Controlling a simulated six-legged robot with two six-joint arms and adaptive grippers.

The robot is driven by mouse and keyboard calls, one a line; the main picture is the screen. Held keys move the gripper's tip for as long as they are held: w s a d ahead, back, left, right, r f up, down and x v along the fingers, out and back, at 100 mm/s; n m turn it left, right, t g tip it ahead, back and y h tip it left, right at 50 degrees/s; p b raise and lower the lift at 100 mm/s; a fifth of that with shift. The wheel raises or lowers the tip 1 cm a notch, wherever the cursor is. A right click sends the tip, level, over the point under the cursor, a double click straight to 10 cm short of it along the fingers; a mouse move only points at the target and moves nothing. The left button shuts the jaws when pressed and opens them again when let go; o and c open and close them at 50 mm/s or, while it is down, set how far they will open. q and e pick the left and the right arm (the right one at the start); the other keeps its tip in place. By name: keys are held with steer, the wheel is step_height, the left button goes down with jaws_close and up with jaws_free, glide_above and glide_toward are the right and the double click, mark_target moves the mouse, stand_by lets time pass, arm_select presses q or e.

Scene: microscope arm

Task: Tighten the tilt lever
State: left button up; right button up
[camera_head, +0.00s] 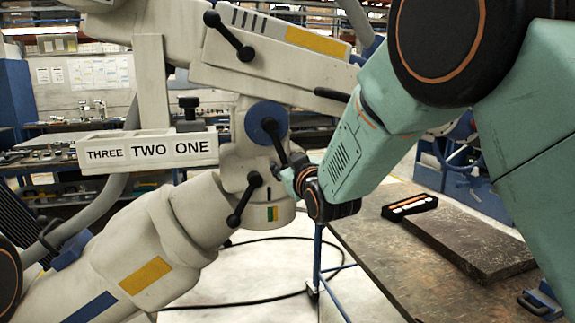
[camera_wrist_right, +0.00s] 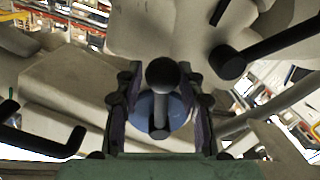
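The beige microscope arm (camera_head: 165,225) carries several black ball-ended levers. One lever (camera_head: 273,135) sits on a blue round hub (camera_head: 262,119) and points down to the right; I take it as the tilt lever, though no label confirms this. My right gripper (camera_head: 300,180) is at its lower end. In the right wrist view, the lever's black ball (camera_wrist_right: 162,73) and blue hub (camera_wrist_right: 172,112) lie between the two fingers of my right gripper (camera_wrist_right: 160,85). The fingers are open, with a visible gap on both sides of the ball. My left gripper is not in view.
Another ball-ended lever (camera_head: 245,200) hangs just left of my right gripper, and one (camera_head: 229,35) sits higher up. A box labelled THREE TWO ONE (camera_head: 150,166) juts out at left. A workbench (camera_head: 375,250) with a dark slab (camera_head: 465,240) stands at right.

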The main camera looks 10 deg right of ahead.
steer(key=shift+a, duration=0.1)
steer(key=shift+s+a+r, duration=0.1)
steer(key=shift+s+r, duration=0.05)
steer(key=shift+s, duration=0.1)
steer(key=s+d, duration=0.1)
steer(key=s, duration=1)
steer(key=shift+s+d, duration=0.25)
steer(key=shift+s, duration=0.05)
steer(key=shift+w+a, duration=0.1)
steer(key=shift+a, duration=0.05)
